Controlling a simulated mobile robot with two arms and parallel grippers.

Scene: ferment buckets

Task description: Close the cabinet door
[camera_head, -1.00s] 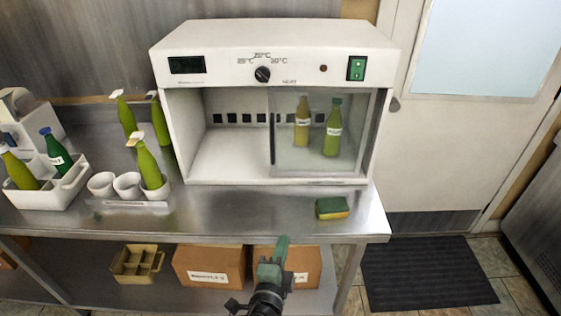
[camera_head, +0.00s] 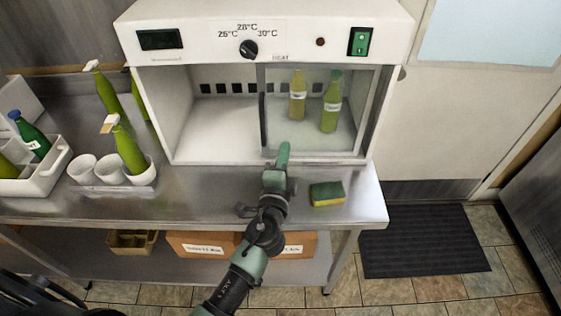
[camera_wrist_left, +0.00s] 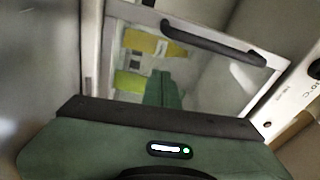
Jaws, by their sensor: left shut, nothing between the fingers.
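The cabinet (camera_head: 150,90) is a white incubator on the steel table. Its clear door (camera_head: 350,140) covers the right part of the front, and the left part stands open. The door's dark upright handle (camera_head: 263,120) is at the door's left edge; the door (camera_wrist_left: 118,70) and black handle (camera_wrist_left: 213,44) also show in the left wrist view. My left gripper (camera_head: 283,155) is shut and empty, in front of the cabinet near the lower left part of the door. I cannot tell whether it touches the door. My right gripper is not in view.
Two bottles (camera_head: 298,97) stand behind the door. A green and yellow sponge (camera_head: 327,193) lies on the table (camera_head: 215,208) right of my left gripper. White cups (camera_head: 110,170), bottles and a white carrier (camera_head: 45,178) stand at the left. Boxes sit on the lower shelf.

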